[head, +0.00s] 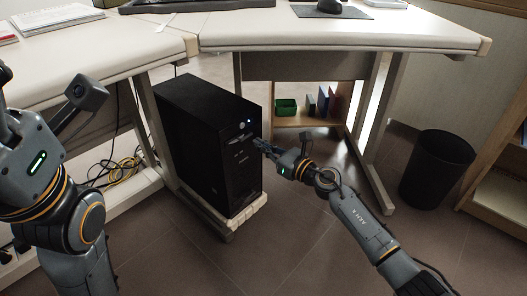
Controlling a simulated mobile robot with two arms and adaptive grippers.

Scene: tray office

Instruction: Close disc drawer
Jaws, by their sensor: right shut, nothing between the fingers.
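A black computer tower (205,145) stands upright on a low pale stand (236,216) under the desk. Its front faces right and carries drive bays and a small lit light. No disc drawer can be clearly made out; the front is small and partly behind my right gripper. My right gripper (261,144) is shut and empty, with its fingertips at the upper part of the tower's front. I cannot tell whether they touch it. My left arm is at the left edge, and its gripper fingers are not in view.
The white desk (330,28) overhangs the tower, with legs on both sides. A black bin (437,168) stands at the right. A small wooden shelf (312,122) with a green box and books is behind. Yellow cables (122,170) lie at left. The floor in front is clear.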

